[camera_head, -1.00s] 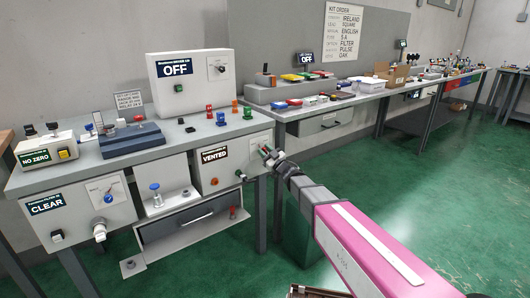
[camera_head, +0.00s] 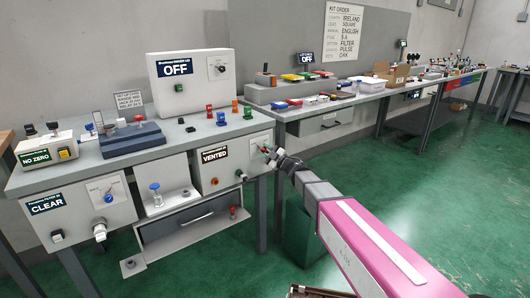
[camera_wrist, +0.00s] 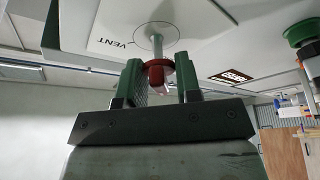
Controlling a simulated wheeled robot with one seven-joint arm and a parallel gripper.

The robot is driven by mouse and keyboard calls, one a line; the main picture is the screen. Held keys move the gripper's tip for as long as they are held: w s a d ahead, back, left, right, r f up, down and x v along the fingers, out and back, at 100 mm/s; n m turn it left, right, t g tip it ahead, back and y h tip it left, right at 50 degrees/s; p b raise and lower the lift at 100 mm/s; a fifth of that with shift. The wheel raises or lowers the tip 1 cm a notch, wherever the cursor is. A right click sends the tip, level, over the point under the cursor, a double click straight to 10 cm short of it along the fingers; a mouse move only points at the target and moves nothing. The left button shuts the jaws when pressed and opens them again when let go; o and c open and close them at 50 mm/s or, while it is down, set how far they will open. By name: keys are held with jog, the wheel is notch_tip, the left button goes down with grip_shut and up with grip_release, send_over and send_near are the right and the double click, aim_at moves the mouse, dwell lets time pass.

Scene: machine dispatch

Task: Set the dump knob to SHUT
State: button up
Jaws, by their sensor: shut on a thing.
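The dump knob (camera_wrist: 156,65) is a small red knob on a metal stem in the wrist view. It comes out of a round dial on a pale plate, and the word VENT is printed beside the dial. My gripper (camera_wrist: 160,76) has its green fingers on either side of the knob, shut on it. The display (camera_head: 215,155) on that box reads VENTED.
A green knob (camera_wrist: 301,33) is close on the right in the wrist view. A second bench (camera_head: 345,102) stretches away to the right.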

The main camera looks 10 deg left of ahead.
jog(key=o, duration=0.6)
jog(key=shift+c, duration=0.2)
jog(key=v, duration=1.1)
